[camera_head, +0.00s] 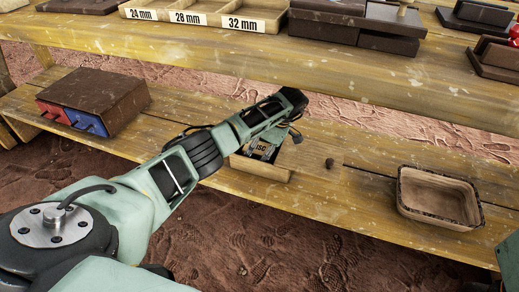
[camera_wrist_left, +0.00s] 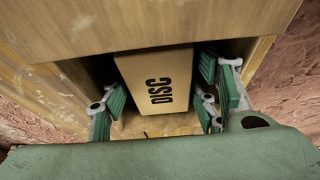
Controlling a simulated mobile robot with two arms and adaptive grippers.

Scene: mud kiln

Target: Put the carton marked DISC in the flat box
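The tan carton marked DISC (camera_wrist_left: 157,88) stands inside an open-topped wooden box (camera_head: 262,169) on the low bench. In the head view only part of its lettering shows, behind my arm. My left gripper (camera_wrist_left: 162,98) is open, with its green-padded fingers reaching down on both sides of the carton. A gap shows on the left side; the right fingers are close to the carton, and I cannot tell if they touch. A shallow wooden tray-like box (camera_head: 404,207) with a dark rim sits empty on the bench at right.
A brown drawer cabinet (camera_head: 108,92) with red and blue fronts stands at the bench's left. A small dark round object (camera_head: 329,163) lies between the two boxes. The upper shelf (camera_head: 190,45) holds a size-marked rack (camera_head: 240,23) and dark cases (camera_head: 350,35).

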